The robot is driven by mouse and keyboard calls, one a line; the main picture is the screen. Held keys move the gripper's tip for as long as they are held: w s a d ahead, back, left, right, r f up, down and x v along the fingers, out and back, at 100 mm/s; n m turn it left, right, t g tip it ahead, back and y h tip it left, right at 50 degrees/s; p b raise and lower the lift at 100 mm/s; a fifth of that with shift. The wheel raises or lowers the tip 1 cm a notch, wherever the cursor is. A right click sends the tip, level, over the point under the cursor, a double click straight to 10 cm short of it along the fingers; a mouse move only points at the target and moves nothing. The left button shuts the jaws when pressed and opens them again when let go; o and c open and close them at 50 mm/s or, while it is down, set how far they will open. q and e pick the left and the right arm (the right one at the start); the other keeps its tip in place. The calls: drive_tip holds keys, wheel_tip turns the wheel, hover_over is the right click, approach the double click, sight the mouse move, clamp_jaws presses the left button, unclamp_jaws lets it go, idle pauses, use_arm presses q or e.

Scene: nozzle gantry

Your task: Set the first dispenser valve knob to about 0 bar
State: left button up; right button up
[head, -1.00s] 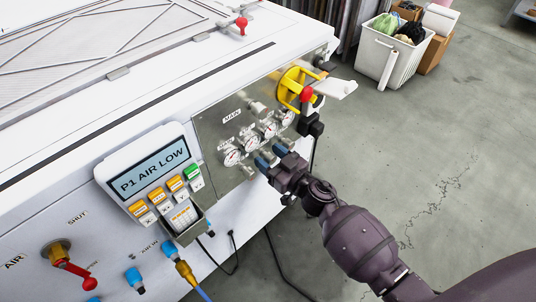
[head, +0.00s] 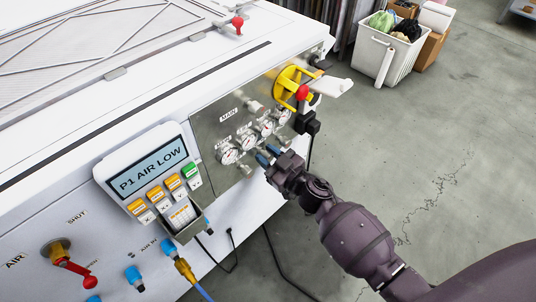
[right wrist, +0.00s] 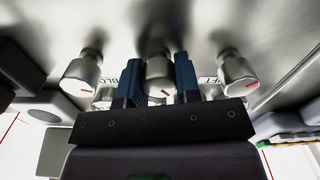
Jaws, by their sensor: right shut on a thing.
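My right gripper (head: 267,154) is at the steel valve panel (head: 208,128), below the row of gauges. In the right wrist view its blue fingers (right wrist: 157,75) are shut on the middle valve knob (right wrist: 159,70), one on each side. That knob is round and metallic, with a red mark at its lower edge. One knob (right wrist: 82,74) stands left of it and another (right wrist: 237,73) right of it. The middle knob's label is hidden, so I cannot tell which valve it is. The gauges (head: 229,154) are too small to read. My left gripper is not in view.
A control box (head: 150,172) reading "P1 AIR LOW" sticks out left of the panel. A yellow handwheel (head: 290,87) and a red knob (head: 302,92) stand at the panel's right end.

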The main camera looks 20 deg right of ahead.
drive_tip(key=n, duration=0.4)
drive_tip(key=shift+n, duration=0.3)
drive_tip(key=n, duration=0.5)
drive_tip(key=shift+a, duration=0.1)
drive_tip(key=n, duration=0.4)
drive_tip(key=shift+f, duration=0.15)
drive_tip(key=n, duration=0.2)
drive_tip(key=shift+n, duration=0.3)
use_arm(q)
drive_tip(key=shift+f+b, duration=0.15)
drive_tip(key=shift+b, duration=0.2)
use_arm(e)
drive_tip(key=shift+n, duration=1.5)
drive_tip(key=o, duration=0.9)
